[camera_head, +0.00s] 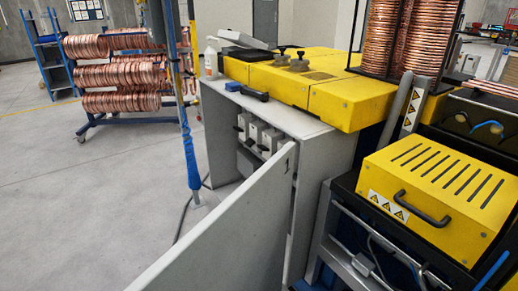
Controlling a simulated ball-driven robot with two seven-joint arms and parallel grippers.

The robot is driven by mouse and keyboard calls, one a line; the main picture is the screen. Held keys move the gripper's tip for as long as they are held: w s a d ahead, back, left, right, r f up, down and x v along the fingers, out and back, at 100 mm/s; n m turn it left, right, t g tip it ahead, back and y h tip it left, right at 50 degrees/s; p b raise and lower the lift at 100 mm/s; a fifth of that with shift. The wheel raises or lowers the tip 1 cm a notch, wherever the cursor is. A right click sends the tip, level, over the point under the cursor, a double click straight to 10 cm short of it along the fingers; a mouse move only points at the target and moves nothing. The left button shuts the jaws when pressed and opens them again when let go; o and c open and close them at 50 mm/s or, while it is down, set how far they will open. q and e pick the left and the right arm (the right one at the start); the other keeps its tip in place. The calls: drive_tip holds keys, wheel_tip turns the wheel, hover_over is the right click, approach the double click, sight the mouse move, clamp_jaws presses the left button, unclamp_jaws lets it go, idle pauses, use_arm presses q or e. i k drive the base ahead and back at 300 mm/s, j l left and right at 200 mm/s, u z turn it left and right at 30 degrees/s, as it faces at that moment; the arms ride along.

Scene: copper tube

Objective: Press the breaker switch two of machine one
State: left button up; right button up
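Machine one is a grey cabinet (320,150) under yellow housings, near the middle of the head view. Its grey door (225,235) stands open toward me and bears a black mark like a "1" near its top edge. Inside the cabinet a row of small light-grey breaker boxes (256,133) with black handles shows above the door's edge. Their lower parts are partly hidden by the door. I cannot tell which one is switch two or how each is set. Neither of my grippers is in view.
A yellow machine cover (440,188) with a black handle stands at the right, with cables below it. A blue post (189,150) stands left of the cabinet. A rack of copper coils (110,75) is farther back. The grey floor (70,200) at left is clear.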

sight(249, 142)
drive_tip(key=k+j+z, duration=0.2)
drive_tip(key=k+j, duration=0.45)
drive_tip(key=j+z, duration=0.15)
drive_tip(key=j, duration=0.25)
drive_tip(key=k+j+z, duration=0.15)
drive_tip(key=j, duration=0.2)
drive_tip(key=k+j+z, duration=0.15)
drive_tip(key=j, duration=0.25)
drive_tip(key=k+j+z, duration=0.15)
drive_tip(key=j, duration=0.2)
drive_tip(key=i+j+z, duration=0.25)
drive_tip(key=j, duration=0.55)
drive_tip(key=j+z, duration=0.3)
drive_tip(key=j, duration=0.5)
drive_tip(key=i+j+z, duration=0.1)
drive_tip(key=j, duration=0.25)
drive_tip(key=i+j, duration=0.3)
drive_tip(key=i+j+z, duration=0.5)
drive_tip(key=i+j, duration=0.3)
drive_tip(key=i+j+z, duration=0.25)
drive_tip(key=i+j, duration=0.2)
drive_tip(key=i+j+z, duration=0.25)
drive_tip(key=j, duration=0.4)
drive_tip(key=i+l, duration=0.05)
